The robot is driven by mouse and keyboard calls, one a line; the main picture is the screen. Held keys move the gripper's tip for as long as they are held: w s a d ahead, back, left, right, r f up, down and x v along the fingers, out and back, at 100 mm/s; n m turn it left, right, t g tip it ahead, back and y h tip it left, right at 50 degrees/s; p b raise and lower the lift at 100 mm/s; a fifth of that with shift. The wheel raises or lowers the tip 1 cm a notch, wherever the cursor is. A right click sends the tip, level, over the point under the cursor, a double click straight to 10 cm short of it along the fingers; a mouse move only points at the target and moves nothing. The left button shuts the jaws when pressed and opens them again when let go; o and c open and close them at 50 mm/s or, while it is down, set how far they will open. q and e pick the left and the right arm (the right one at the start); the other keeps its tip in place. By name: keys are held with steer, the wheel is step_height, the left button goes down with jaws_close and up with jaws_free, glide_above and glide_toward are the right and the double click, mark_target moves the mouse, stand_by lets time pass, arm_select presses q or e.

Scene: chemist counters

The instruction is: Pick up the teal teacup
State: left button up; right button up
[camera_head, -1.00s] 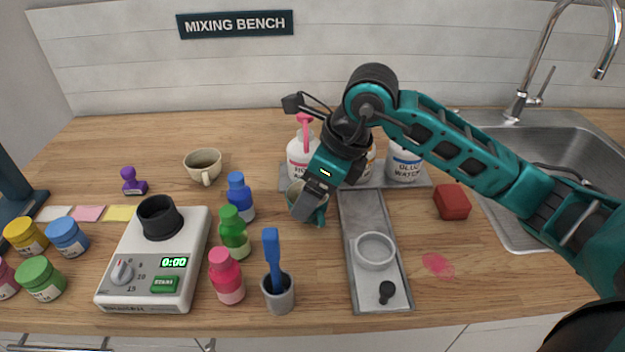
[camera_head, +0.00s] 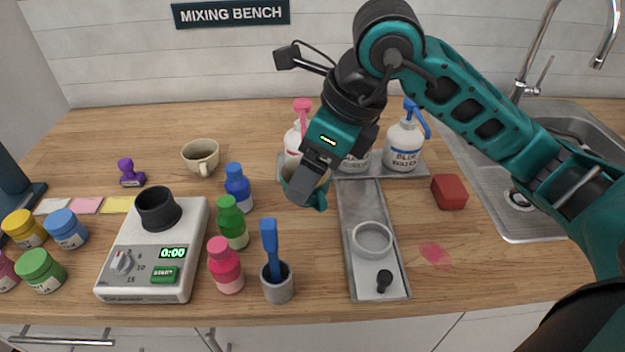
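The teal teacup (camera_head: 320,196) is at my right gripper (camera_head: 310,186), in the middle of the view above the counter. The gripper is shut on its rim and hides part of the cup. Its pale inside shows at the left of the fingers and its teal side and handle at the lower right. The cup appears raised off the wood, left of the grey tray. My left gripper is not in view. A cream teacup (camera_head: 201,157) stands at the back left.
Blue (camera_head: 237,188), green (camera_head: 232,222) and pink bottles (camera_head: 225,265) stand left of the cup. A grey pot with a blue brush (camera_head: 277,284) is in front. Pump bottles (camera_head: 404,145) stand behind. A grey tray (camera_head: 352,222) and red block (camera_head: 448,192) lie right.

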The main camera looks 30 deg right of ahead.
step_height(320, 180, up, 7)
steer(key=shift+f+p, duration=0.15)
steer(key=shift+p, duration=0.25)
stand_by(2.9)
